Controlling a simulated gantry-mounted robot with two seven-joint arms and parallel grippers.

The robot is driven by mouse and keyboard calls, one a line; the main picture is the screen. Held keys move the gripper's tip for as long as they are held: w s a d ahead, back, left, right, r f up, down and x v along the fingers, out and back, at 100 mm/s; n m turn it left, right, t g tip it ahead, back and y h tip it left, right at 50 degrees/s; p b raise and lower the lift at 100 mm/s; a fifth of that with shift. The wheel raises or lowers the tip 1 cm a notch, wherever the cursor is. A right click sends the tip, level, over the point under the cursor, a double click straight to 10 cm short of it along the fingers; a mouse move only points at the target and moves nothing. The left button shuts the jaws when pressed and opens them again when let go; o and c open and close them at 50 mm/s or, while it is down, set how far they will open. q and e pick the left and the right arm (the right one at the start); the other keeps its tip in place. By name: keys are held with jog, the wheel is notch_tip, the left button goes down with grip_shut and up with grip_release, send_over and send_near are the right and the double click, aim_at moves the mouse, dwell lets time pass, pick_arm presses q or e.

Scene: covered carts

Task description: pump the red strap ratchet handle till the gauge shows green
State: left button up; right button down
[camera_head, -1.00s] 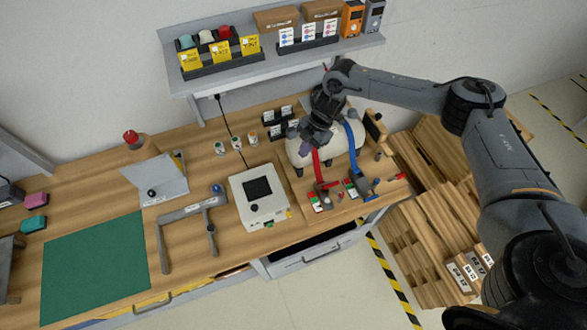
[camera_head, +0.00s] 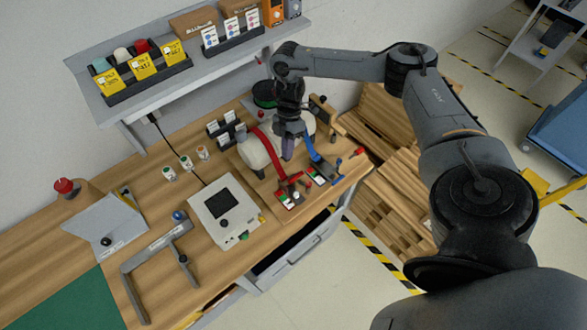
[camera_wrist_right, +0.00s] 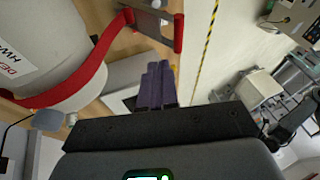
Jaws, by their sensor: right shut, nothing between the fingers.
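The red strap (camera_head: 268,147) runs over a white cylinder (camera_head: 255,155) to a ratchet with a red handle (camera_head: 295,180) at its lower end. A small plate with green and red marks (camera_head: 290,198) sits by the ratchet; its reading is too small to tell. My right gripper (camera_head: 288,154) is shut and empty, above the bench between the red and blue straps. In the right wrist view its purple fingers (camera_wrist_right: 156,86) are together, below the red handle (camera_wrist_right: 178,33) and apart from it in the picture. The red strap (camera_wrist_right: 80,80) crosses at left. My left gripper is not in view.
A white box with a dark screen (camera_head: 220,203) and a grey bracket (camera_head: 155,262) lie left of the ratchets. A shelf (camera_head: 190,85) hangs behind.

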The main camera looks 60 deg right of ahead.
aim_at(290, 180)
jog(key=f, duration=0.1)
jog(key=s+a+f, duration=0.1)
jog(key=s+f, duration=0.1)
jog(key=shift+s+a+p, duration=0.1)
jog(key=shift+a+p, duration=0.15)
jog(key=shift+p, duration=0.1)
jog(key=shift+s+a+f, duration=0.25)
jog(key=shift+s+f, duration=0.15)
jog(key=shift+f, duration=0.2)
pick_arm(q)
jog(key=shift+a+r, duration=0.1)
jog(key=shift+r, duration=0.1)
